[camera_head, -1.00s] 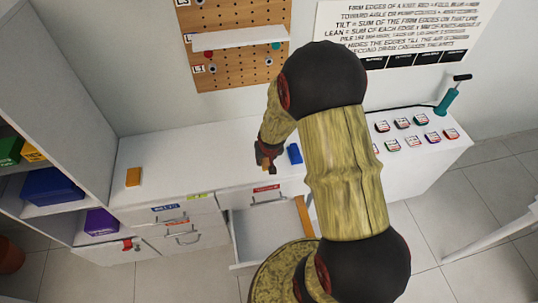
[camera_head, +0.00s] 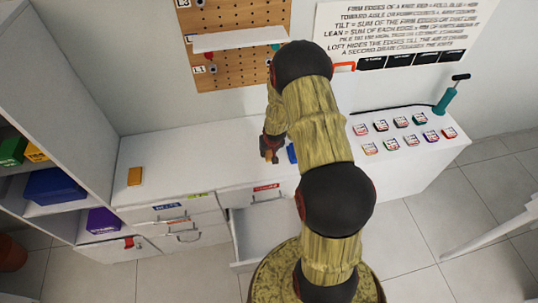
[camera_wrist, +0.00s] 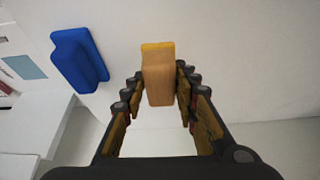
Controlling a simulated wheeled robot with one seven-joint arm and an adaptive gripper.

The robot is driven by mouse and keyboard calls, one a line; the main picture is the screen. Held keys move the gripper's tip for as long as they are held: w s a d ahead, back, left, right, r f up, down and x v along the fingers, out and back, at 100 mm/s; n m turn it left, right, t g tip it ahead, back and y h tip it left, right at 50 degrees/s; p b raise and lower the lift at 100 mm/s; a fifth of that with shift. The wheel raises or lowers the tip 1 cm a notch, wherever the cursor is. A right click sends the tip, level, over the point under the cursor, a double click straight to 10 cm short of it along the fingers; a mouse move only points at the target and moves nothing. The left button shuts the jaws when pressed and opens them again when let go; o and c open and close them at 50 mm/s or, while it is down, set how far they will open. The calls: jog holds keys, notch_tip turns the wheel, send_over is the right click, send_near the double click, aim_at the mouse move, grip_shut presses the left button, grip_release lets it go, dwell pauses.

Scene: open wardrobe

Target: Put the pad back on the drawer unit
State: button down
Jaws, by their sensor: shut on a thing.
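My gripper (camera_wrist: 158,88) is shut on a tan pad (camera_wrist: 157,82) with a yellow end, which sticks out past the fingertips. In the head view my gripper (camera_head: 269,157) is low over the white top of the drawer unit (camera_head: 215,172). I cannot tell whether the held pad touches that top. A blue pad (camera_wrist: 80,60) lies to the left of the held one in the wrist view; in the head view it is partly hidden behind my arm. An orange pad (camera_head: 135,176) lies at the top's left end.
One drawer (camera_head: 258,235) stands open below my arm, its right part hidden. Several small labelled blocks (camera_head: 400,133) and a teal pump (camera_head: 448,97) are on the right. A shelf with coloured boxes (camera_head: 52,185) is at left. The top between orange pad and gripper is clear.

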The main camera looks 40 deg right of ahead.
aim_at(269, 154)
jog(key=shift+w+d+f, duration=0.1)
jog(key=shift+d+f, duration=0.05)
jog(key=shift+f, duration=0.2)
jog(key=shift+f+b, duration=0.75)
jog(key=shift+f, duration=0.65)
jog(key=shift+f, duration=0.2)
jog(key=c, duration=1.4)
grip_release()
jog(key=shift+r, duration=0.1)
